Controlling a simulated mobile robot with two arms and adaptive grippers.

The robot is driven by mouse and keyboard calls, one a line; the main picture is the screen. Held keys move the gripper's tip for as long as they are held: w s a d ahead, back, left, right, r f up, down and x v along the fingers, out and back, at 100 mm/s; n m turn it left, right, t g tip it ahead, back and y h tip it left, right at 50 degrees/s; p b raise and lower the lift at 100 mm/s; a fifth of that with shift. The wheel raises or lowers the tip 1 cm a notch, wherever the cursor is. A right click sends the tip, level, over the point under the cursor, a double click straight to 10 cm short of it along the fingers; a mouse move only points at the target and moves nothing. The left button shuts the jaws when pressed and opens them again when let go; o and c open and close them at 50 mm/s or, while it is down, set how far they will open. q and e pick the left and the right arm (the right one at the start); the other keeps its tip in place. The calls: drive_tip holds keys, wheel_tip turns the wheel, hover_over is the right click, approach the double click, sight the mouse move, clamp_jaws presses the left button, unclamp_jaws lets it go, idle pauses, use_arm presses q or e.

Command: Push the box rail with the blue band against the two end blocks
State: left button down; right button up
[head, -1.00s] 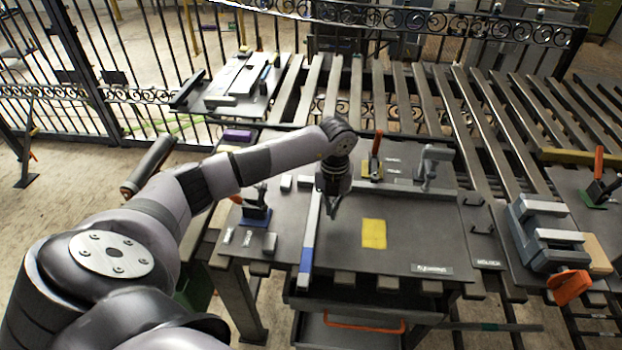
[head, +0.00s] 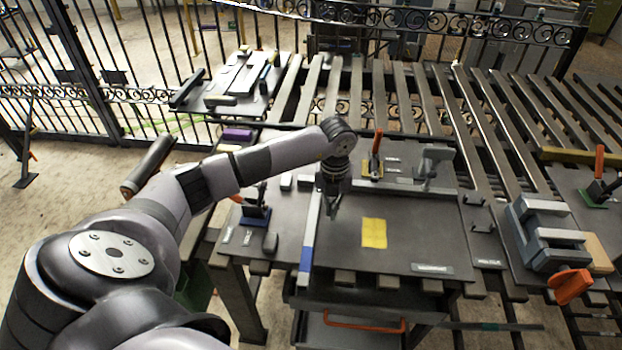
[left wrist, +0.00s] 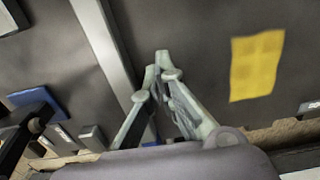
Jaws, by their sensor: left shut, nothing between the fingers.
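The box rail (head: 312,225) is a long, pale, narrow bar lying on the dark bench top, with a blue band (head: 306,258) at its near end. Its plain part also shows in the left wrist view (left wrist: 102,45). Two small grey blocks to its left look like the end blocks: one farther back (head: 286,182) and one near the front edge (head: 270,243). A clear gap separates the rail from the near block. My left gripper (head: 332,213) is shut and empty, just right of the rail; its fingertips (left wrist: 162,62) meet in the left wrist view. My right gripper is out of view.
A clamp with a blue base (head: 255,214) stands left of the rail. A yellow patch (head: 374,233) lies on the bench to the right. A clamp with an orange handle (head: 376,143) and a grey fixture (head: 432,165) stand behind.

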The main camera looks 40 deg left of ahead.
sight(297, 214)
use_arm(q)
drive_tip(key=shift+f+b, duration=0.65)
drive_tip(key=shift+f, duration=0.25)
drive_tip(key=shift+r, duration=0.25)
drive_tip(key=shift+s+a, duration=0.1)
drive_tip(key=shift+a, duration=0.05)
idle(0.4)
drive_tip(key=shift+s+a, duration=0.15)
drive_tip(key=shift+a, duration=0.1)
drive_tip(key=shift+s+a+p, duration=0.2)
drive_tip(key=shift+s+a, duration=0.4)
drive_tip(key=shift+a, duration=0.35)
drive_tip(key=shift+s+a+p, duration=0.2)
drive_tip(key=shift+s+a, duration=0.35)
drive_tip(key=shift+a, duration=0.4)
drive_tip(key=shift+s+a, duration=0.5)
drive_tip(key=shift+a, duration=0.25)
drive_tip(key=shift+s+a, duration=0.45)
drive_tip(key=shift+a, duration=0.3)
